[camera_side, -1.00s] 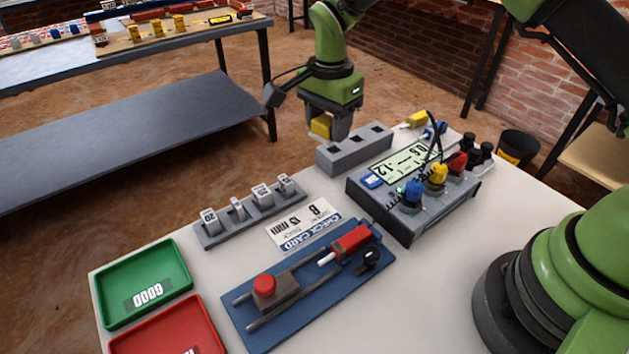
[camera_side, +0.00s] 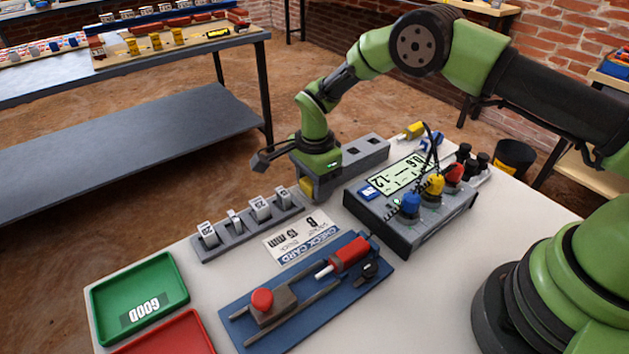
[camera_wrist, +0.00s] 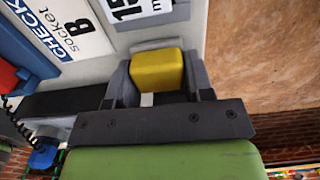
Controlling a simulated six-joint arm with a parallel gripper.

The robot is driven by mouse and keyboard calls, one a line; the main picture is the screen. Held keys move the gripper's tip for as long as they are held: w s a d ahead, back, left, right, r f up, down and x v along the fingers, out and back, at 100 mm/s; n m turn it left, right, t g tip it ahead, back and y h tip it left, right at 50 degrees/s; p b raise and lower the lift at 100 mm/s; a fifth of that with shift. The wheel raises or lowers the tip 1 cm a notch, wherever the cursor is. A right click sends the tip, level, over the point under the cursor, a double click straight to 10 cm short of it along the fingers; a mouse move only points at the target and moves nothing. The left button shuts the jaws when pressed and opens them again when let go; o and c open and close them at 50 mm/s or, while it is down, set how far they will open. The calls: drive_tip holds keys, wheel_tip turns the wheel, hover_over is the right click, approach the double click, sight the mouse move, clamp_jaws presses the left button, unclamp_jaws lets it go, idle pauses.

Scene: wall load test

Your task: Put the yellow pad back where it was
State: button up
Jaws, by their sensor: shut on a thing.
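The yellow pad (camera_side: 307,187) is between the fingers of my gripper (camera_side: 318,190), at the left end of the grey socket block (camera_side: 368,157). In the wrist view, my gripper (camera_wrist: 160,80) has its grey fingers on either side of the yellow pad (camera_wrist: 157,69). Two dark square openings show on the block's top; its left end is hidden behind my gripper. I cannot tell whether the pad touches the block or the table. The check card (camera_side: 303,236) lies flat in front and also shows in the wrist view (camera_wrist: 65,28).
A grey rack (camera_side: 245,233) with several numbered pieces stands left of my gripper. A meter box (camera_side: 405,222) with cables stands close on the right. A blue fixture (camera_side: 300,305), a green tray (camera_side: 140,297) and a red tray (camera_side: 172,335) lie nearer the front.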

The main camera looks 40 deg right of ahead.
drive_tip(key=o, duration=1)
drive_tip(key=shift+f, duration=0.1)
drive_tip(key=shift+c, duration=0.2)
wheel_tip(320, 180, up, 12)
drive_tip(key=shift+r, duration=0.2)
drive_tip(key=s+d+r+n+t+y, duration=0.1)
drive_tip(key=s+d+r+n+t, duration=0.2)
drive_tip(key=r, duration=0.5)
drive_tip(key=s+r+n, duration=0.3)
drive_tip(key=s+r, duration=0.3)
drive_tip(key=r, duration=0.2)
drive_tip(key=s+d+r+n+t, duration=0.1)
drive_tip(key=s+n, duration=0.3)
drive_tip(key=s, duration=0.4)
drive_tip(key=s+d+r+n+t+y, duration=0.1)
drive_tip(key=s+n+t, duration=0.2)
drive_tip(key=s, duration=0.6)
drive_tip(key=shift+d+r+n, duration=0.2)
drive_tip(key=shift+r+n, duration=0.15)
drive_tip(key=shift+n, duration=0.15)
